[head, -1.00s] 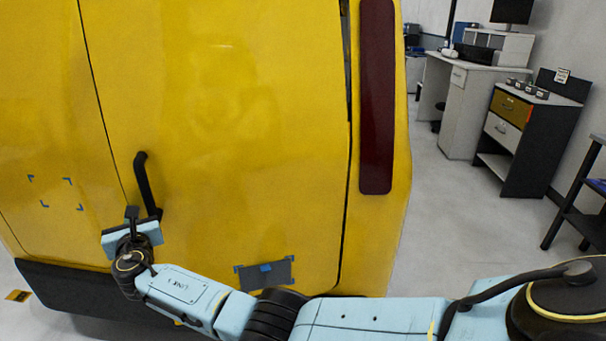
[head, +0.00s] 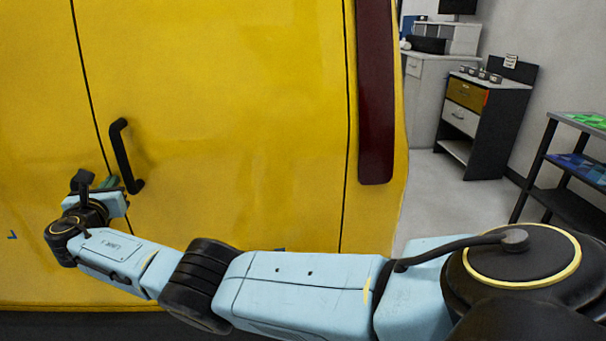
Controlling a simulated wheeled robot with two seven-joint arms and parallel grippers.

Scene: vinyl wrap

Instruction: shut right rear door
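The yellow right rear door (head: 230,110) of the van fills the middle of the head view. It looks flush with the body, with only a thin dark seam at its right edge. Its black handle (head: 124,158) stands upright near its left edge. My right gripper (head: 112,188) is at the lower left, just left of the handle's bottom end and close to the door surface. Its fingers are mostly hidden by the wrist, so I cannot tell whether they are open. My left gripper is not in view.
A dark red tail light (head: 375,100) runs down the van's right corner. A drawer cabinet (head: 478,125), a white desk (head: 425,90) and a dark shelf rack (head: 570,175) stand at the right. Grey floor (head: 450,205) is clear between van and furniture.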

